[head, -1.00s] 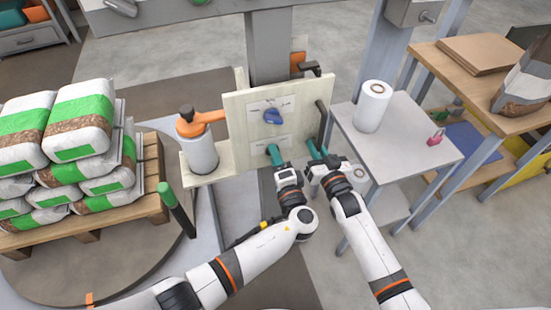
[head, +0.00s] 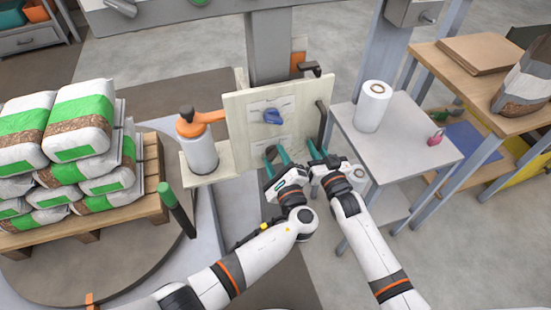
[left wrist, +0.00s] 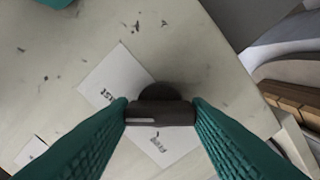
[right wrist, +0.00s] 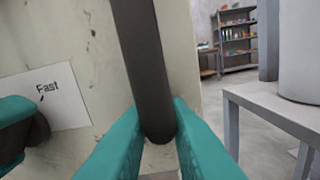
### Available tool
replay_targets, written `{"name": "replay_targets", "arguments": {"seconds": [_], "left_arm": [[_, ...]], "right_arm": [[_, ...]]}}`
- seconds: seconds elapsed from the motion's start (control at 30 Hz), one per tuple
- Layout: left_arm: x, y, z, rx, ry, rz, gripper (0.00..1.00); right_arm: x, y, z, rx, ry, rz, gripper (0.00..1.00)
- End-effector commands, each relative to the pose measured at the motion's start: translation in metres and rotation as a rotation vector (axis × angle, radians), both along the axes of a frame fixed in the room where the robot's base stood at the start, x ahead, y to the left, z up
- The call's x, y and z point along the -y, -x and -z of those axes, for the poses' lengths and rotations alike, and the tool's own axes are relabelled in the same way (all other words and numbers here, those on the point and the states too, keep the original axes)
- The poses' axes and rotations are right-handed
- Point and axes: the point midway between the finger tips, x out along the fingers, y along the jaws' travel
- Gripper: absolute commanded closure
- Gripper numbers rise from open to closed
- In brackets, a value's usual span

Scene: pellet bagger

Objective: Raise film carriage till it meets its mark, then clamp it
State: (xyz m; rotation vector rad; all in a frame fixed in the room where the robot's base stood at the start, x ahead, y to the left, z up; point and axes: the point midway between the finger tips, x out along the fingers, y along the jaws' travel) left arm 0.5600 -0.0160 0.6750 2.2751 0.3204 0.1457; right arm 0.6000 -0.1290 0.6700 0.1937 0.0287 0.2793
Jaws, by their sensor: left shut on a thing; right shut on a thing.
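The film carriage is a cream panel (head: 240,122) on a grey mast (head: 268,48), with a blue knob (head: 272,116) on its face. A white film roll (head: 201,154) stands on its left bracket. My left gripper (head: 276,156) is shut on a dark knob (left wrist: 160,112) low on the panel, one finger on each side. A printed label (left wrist: 118,84) lies behind that knob; the right wrist view reads "Fast" on a label (right wrist: 48,92). My right gripper (head: 316,150) is shut on the dark upright handle (right wrist: 143,60) at the panel's right edge. I cannot make out the mark.
A pallet (head: 150,190) of bags stands at left, with a green-topped post (head: 176,208) beside it. A grey table (head: 405,135) at right carries a white roll (head: 372,106) and a pink padlock-like item (head: 436,137). A wooden bench (head: 465,75) stands behind it.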

Motion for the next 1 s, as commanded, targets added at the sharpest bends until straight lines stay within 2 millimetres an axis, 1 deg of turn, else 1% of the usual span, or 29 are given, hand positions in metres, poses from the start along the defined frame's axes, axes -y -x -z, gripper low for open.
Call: {"name": "replay_targets", "arguments": {"seconds": [0.3, 0.7, 0.73, 0.8, 0.87, 1.0], "left_arm": [[0.0003, 0.0012, 0.0023, -0.025, -0.071, 0.001, 0.79], [0.0002, 0.0013, 0.0028, -0.028, -0.076, 0.002, 0.79], [0.0002, 0.0013, 0.0028, -0.028, -0.076, 0.002, 0.55], [0.0002, 0.0012, 0.0026, -0.028, -0.076, 0.002, 0.43], [0.0001, 0.0010, 0.0021, -0.027, -0.076, 0.001, 0.35], [0.0000, 0.0006, 0.0014, -0.025, -0.075, 0.000, 0.35]], "right_arm": [[0.0014, -0.0010, -0.0022, 0.004, -0.004, 0.002, 1.00], [0.0013, -0.0011, -0.0024, 0.005, -0.004, 0.002, 1.00], [0.0013, -0.0011, -0.0024, 0.005, -0.004, 0.002, 1.00], [0.0014, -0.0011, -0.0025, 0.005, -0.004, 0.002, 1.00], [0.0014, -0.0011, -0.0025, 0.005, -0.004, 0.002, 1.00], [0.0014, -0.0011, -0.0026, 0.005, -0.004, 0.002, 1.00]]}}
